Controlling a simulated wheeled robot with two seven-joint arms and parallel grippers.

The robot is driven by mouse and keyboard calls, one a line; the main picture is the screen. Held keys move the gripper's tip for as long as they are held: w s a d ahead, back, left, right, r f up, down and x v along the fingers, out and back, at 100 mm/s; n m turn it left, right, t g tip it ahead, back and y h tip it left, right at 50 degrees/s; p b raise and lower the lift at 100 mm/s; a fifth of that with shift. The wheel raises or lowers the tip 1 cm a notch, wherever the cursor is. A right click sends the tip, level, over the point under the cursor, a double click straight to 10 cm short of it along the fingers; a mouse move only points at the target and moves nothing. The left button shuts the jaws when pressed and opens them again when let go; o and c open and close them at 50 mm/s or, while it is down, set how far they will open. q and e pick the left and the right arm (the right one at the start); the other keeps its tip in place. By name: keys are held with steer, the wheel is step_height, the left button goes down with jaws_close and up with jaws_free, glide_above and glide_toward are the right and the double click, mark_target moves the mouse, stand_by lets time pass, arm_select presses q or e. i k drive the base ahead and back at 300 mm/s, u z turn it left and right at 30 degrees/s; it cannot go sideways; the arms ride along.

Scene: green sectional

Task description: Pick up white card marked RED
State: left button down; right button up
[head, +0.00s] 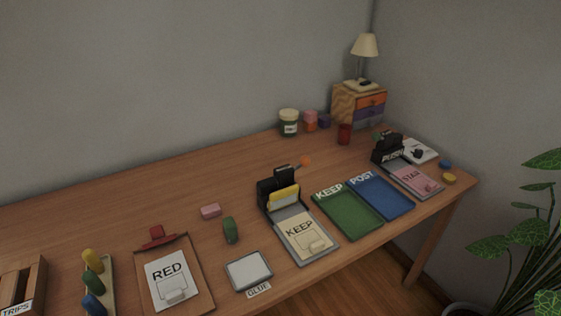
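The white card marked RED (166,271) lies on a brown clipboard (201,287) at the front left of the desk. A red clip (157,235) sits at the clipboard's top edge. A small whitish block (176,296) rests on the lower part of the card. The word RED is readable above it. Neither of my grippers is in the head view.
The wooden desk (120,205) holds a glue pad (249,270) right of the clipboard, and a rack of coloured pegs (108,274) and a wooden TRIPS crate (40,285) to its left. A green block (230,230) stands nearby. Green KEEP (347,212) and blue POST (381,196) trays lie right.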

mark_target(171, 282)
steer(key=u, duration=3.4)
steer(key=k, duration=1.2)
steer(key=z, duration=2.3)
steer(key=i, duration=0.5)
steer(key=u, duration=0.1)
